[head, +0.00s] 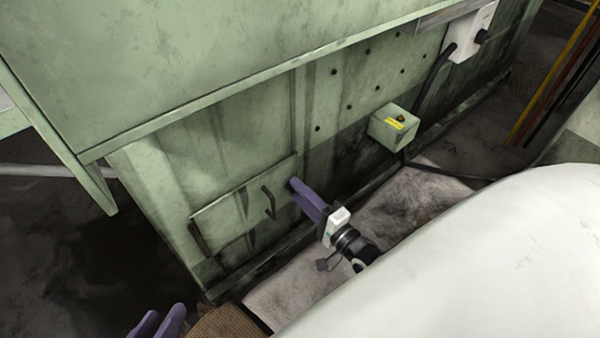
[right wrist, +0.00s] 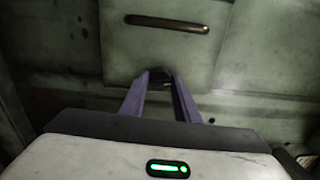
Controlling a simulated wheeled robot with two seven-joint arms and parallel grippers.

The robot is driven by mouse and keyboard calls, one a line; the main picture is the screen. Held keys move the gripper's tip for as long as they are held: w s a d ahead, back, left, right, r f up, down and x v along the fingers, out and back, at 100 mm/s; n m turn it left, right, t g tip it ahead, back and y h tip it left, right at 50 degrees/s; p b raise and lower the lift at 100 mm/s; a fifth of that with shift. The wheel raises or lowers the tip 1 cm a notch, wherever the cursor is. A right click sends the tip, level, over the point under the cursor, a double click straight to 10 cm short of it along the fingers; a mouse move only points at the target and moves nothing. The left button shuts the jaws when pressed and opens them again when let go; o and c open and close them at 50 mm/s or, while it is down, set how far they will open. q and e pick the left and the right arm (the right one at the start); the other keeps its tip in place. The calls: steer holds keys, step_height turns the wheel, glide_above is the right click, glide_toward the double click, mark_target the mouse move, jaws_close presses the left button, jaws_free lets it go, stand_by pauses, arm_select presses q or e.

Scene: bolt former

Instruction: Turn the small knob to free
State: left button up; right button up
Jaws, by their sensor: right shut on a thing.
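The small knob (right wrist: 160,73) is a dark round piece low on the green panel, seen between my fingertips in the right wrist view. My right gripper (right wrist: 161,80) has its purple fingers shut on it. In the head view the right gripper (head: 293,184) reaches the machine's side at the right edge of the hatch panel (head: 228,212), and its fingers hide the knob there. Which way the knob is turned cannot be seen. My left gripper (head: 164,312) is at the bottom left edge, partly cut off, its purple fingers apart with nothing seen between them.
The hatch panel carries a dark bar handle (head: 269,202), also in the right wrist view (right wrist: 167,23). To the right are a small green box (head: 393,126) with a yellow label and a white switch box (head: 470,35) with a black cable. The machine's overhanging green edge is above.

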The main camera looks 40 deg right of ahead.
arm_select(q)
steer(key=shift+d+r, duration=0.1)
steer(key=shift+r, duration=0.2)
arm_select(e)
steer(key=shift+d+f+m, duration=0.1)
steer(key=shift+f+m, duration=0.05)
steer(key=shift+m, duration=0.85)
steer(key=o, duration=1)
arm_select(q)
steer(key=shift+s+a+f+g+y+p, duration=0.1)
steer(key=shift+a+f+g+y+p, duration=0.1)
steer(key=shift+a+f+p, duration=0.3)
steer(key=shift+s+a+f+g+y+p, duration=0.1)
steer(key=shift+a+f+g+y+p, duration=0.1)
steer(key=shift+f+p, duration=0.5)
arm_select(e)
steer(key=shift+s+d+f, duration=0.15)
steer(key=shift+s+d, duration=0.05)
steer(key=shift+s, duration=2.4)
steer(key=shift+s+d+f, duration=0.1)
steer(key=shift+s+d, duration=0.05)
steer(key=shift+s, duration=2.45)
